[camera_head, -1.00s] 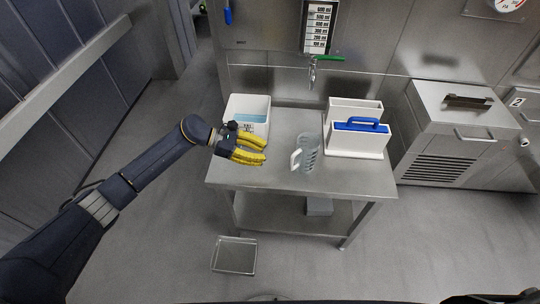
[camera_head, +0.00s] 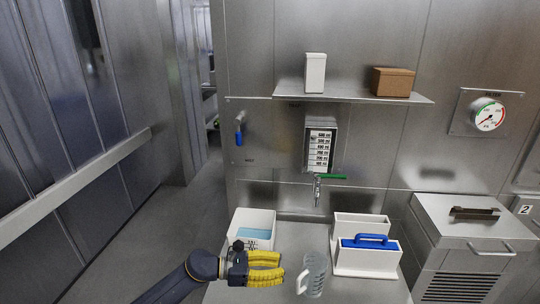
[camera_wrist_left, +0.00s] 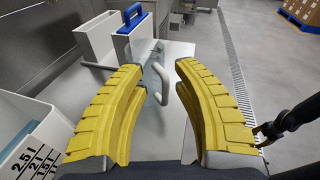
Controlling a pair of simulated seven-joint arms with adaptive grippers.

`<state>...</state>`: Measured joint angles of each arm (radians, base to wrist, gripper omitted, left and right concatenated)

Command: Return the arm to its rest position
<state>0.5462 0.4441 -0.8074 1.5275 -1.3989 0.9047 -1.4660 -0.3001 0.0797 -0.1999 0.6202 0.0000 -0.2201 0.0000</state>
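My left gripper (camera_head: 282,269) has yellow ridged fingers and hovers over the left part of the steel table (camera_head: 350,292). In the left wrist view my left gripper (camera_wrist_left: 168,84) has its fingers spread apart with nothing held between them. A clear measuring jug (camera_head: 315,275) with a white handle stands just to the right of the fingertips in the head view. In the left wrist view the jug's handle (camera_wrist_left: 160,84) shows beyond the gap between the fingers.
A white container (camera_head: 240,224) with blue contents stands behind my gripper. A white holder with a blue-handled lid (camera_head: 368,258) stands right of the jug. A tap with a green lever (camera_head: 318,180) is on the wall. A shelf (camera_head: 350,96) holds a white box and a brown box.

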